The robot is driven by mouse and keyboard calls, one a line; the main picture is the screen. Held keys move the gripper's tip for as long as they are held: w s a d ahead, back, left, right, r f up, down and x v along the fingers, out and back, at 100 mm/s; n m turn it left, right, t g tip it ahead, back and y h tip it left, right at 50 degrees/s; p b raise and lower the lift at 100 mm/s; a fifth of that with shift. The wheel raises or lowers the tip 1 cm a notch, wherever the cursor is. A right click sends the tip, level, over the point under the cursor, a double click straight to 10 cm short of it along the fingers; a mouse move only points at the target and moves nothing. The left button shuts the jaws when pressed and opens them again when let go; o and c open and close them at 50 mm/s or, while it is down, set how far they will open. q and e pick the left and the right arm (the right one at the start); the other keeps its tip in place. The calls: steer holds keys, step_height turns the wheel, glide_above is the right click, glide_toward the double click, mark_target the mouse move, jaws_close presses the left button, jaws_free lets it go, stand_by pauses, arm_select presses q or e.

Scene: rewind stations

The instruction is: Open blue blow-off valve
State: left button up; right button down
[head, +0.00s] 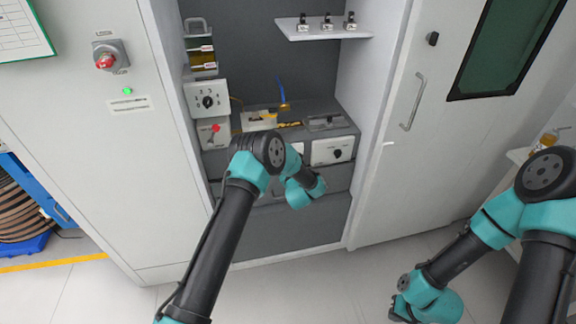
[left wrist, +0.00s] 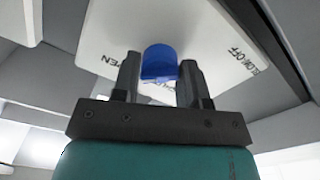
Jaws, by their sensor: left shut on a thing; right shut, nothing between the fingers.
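In the left wrist view, the blue blow-off valve handle (left wrist: 159,62) stands out from a white plate (left wrist: 108,30) lettered "BLOW-OFF" and "OPEN". My left gripper (left wrist: 159,75) is shut on the blue handle, with one dark finger on each side of it. The open lettering is partly covered by a finger. In the head view, my left arm reaches into the cabinet bay and hides its gripper and the blue handle. My right gripper (head: 400,309) is low at the right over the floor, away from the cabinet, shut and empty.
A white box with a black knob (head: 333,150) is in the bay, right of my left arm. A rotary switch box (head: 207,98) and a red knob (head: 215,128) are at its left. A small shelf (head: 322,32) juts out above. Floor in front is clear.

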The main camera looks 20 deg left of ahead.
arm_select(q)
steer(key=o, duration=0.9)
steer(key=v, duration=1.7)
steer(key=shift+s+d+f, duration=0.1)
steer(key=shift+s, duration=0.1)
